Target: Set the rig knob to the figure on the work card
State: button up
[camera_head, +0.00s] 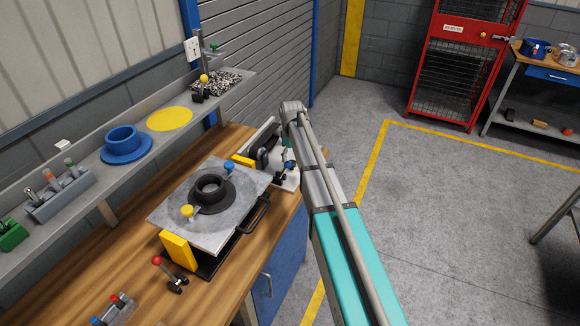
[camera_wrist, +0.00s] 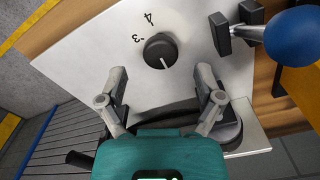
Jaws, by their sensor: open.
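The rig knob (camera_wrist: 160,50) is a round black dial on a pale plate (camera_wrist: 90,60) in the wrist view. Its white mark points down toward my gripper, away from the printed figures 3 and 4 beside the dial. Other figures are not visible. My gripper (camera_wrist: 162,77) is open, its fingers apart on either side just below the knob and holding nothing. In the head view the rig plate (camera_head: 291,184) shows at the bench's right end, with my arm hiding the knob. A small white card (camera_head: 192,48) hangs at the back; its writing is too small to read.
A blue ball-ended clamp (camera_wrist: 295,37) stands close right of the knob. On the bench (camera_head: 215,290) are a grey fixture plate (camera_head: 170,212) with a black ring (camera_head: 210,188) and a red-knobbed clamp (camera_head: 158,261).

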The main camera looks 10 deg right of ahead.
jog(key=shift+f+b, duration=1.1)
jog(key=shift+f, duration=0.3)
